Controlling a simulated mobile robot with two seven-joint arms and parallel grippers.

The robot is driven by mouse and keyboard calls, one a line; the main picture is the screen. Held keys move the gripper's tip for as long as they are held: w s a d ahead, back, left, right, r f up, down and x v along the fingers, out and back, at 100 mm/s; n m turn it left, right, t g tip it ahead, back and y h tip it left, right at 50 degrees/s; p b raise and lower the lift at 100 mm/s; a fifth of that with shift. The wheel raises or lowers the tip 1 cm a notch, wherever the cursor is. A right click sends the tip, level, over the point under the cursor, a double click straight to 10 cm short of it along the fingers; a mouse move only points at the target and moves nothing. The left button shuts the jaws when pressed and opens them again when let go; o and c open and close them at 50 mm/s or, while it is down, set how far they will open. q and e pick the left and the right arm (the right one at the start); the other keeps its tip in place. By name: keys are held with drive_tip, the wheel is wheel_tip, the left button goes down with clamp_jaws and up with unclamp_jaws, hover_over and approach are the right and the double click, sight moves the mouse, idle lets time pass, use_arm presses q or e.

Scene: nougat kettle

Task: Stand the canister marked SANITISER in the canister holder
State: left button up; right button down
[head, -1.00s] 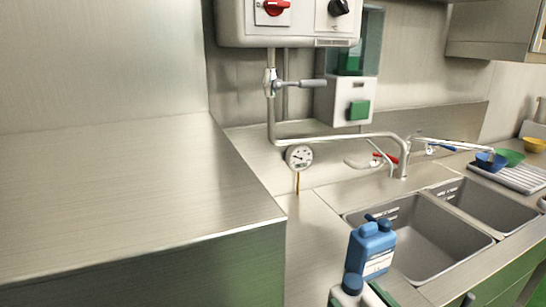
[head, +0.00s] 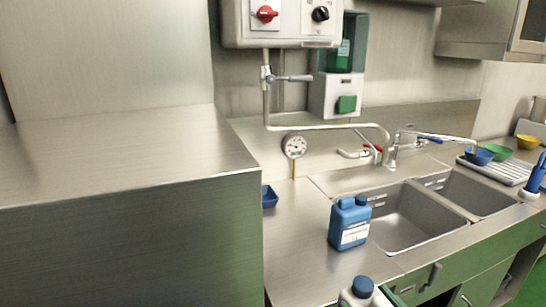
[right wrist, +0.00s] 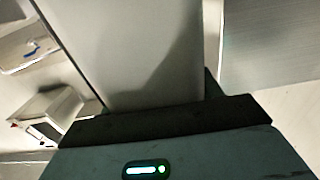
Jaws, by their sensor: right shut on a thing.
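A pale grey-white canister with a blue cap (head: 366,288) shows at the bottom edge of the head view, its lower part cut off. My right gripper (head: 388,294), dark green, is shut on it. In the right wrist view the held canister (right wrist: 150,50) is a large pale surface against the gripper; no label shows there. A blue canister (head: 349,224) with a white label stands upright on the counter left of the sink, apart from the gripper. Its print is too small to read. I cannot make out a canister holder for certain. My left gripper is not in view.
A tall steel-topped cabinet (head: 120,165) fills the left. A small blue container (head: 269,197) sits beside it, partly hidden. The counter (head: 300,245) around the blue canister is bare. A double sink (head: 405,215) with taps lies right; bowls and a drying rack (head: 505,168) lie beyond.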

drive_tip(key=shift+s+d, duration=0.25)
drive_tip(key=d+f+m+h, duration=0.1)
drive_tip(key=f+h, duration=0.1)
drive_tip(key=d+f+m+h, duration=0.1)
drive_tip(key=shift+w+d+f+m+t, duration=0.25)
drive_tip(key=shift+w+d+m+t, duration=0.05)
drive_tip(key=shift+d, duration=0.05)
drive_tip(key=f+h, duration=0.1)
drive_tip(key=s+d+f+m+h, duration=0.1)
drive_tip(key=f, duration=0.1)
drive_tip(key=s+d+f+h, duration=0.1)
drive_tip(key=shift+s+d+f+t, duration=0.15)
drive_tip(key=shift+d+f+t, duration=0.05)
drive_tip(key=shift+d+t, duration=0.1)
idle(0.5)
idle(0.7)
idle(0.6)
